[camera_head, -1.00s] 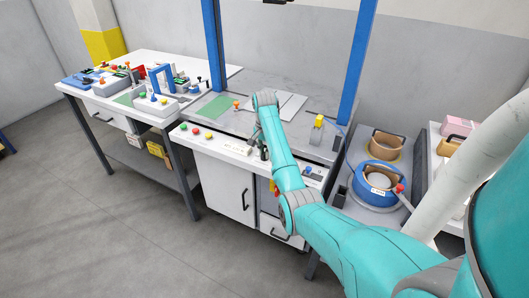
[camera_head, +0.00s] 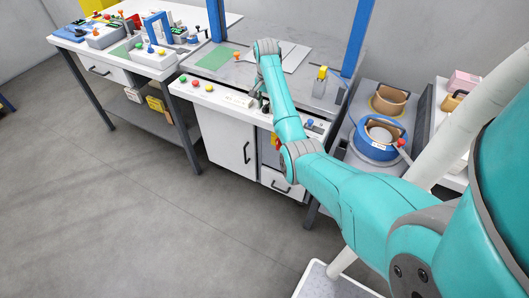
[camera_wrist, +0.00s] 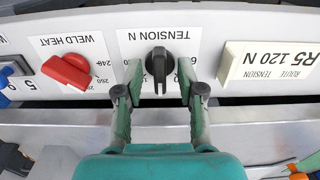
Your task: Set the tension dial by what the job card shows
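The tension dial (camera_wrist: 158,66) is a black knob on a white panel under the upside-down label "TENSION N". Its narrow grip stands roughly straight up and down in the wrist view. Scale numbers beside it are partly hidden. The job card (camera_wrist: 268,64) is a cream plate right of the dial; upside down, it reads "R5", "120 N", "ROUTE" and "TENSION". My gripper (camera_wrist: 159,92) is open, its fingertips apart on either side of the dial's lower end; I see no clear contact. In the head view my gripper (camera_head: 258,104) is at the machine's front panel, its fingers too small to judge.
A red weld heat knob (camera_wrist: 66,71) sits left of the dial, with a blue knob at the far left edge. Green, red and yellow buttons (camera_head: 197,83) line the panel. A blue strap reel (camera_head: 378,140) stands right of the machine. The floor in front is clear.

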